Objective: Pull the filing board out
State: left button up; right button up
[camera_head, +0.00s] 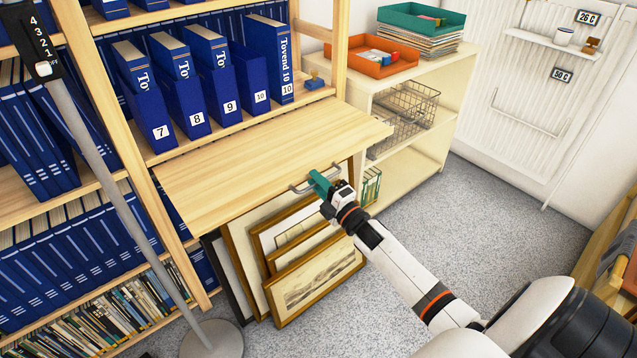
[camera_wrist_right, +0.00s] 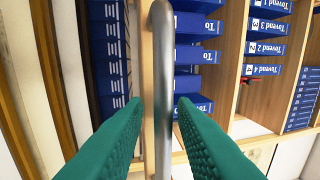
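The filing board (camera_head: 255,160) is a flat light-wood panel that sticks out from the bookcase below a row of blue binders. A metal bar handle (camera_head: 299,187) is on its front edge. My right gripper (camera_head: 319,183) is at this handle, toward the board's right end. In the right wrist view the handle bar (camera_wrist_right: 161,60) runs upright between the green fingers (camera_wrist_right: 160,100). My left gripper is not in view.
Framed prints (camera_head: 313,283) lean under the board. A pole on a round base (camera_head: 212,338) stands in front of the bookcase at the left. A low shelf unit (camera_head: 452,95) with trays and wire baskets stands at the right. The grey carpet (camera_head: 470,225) is largely open.

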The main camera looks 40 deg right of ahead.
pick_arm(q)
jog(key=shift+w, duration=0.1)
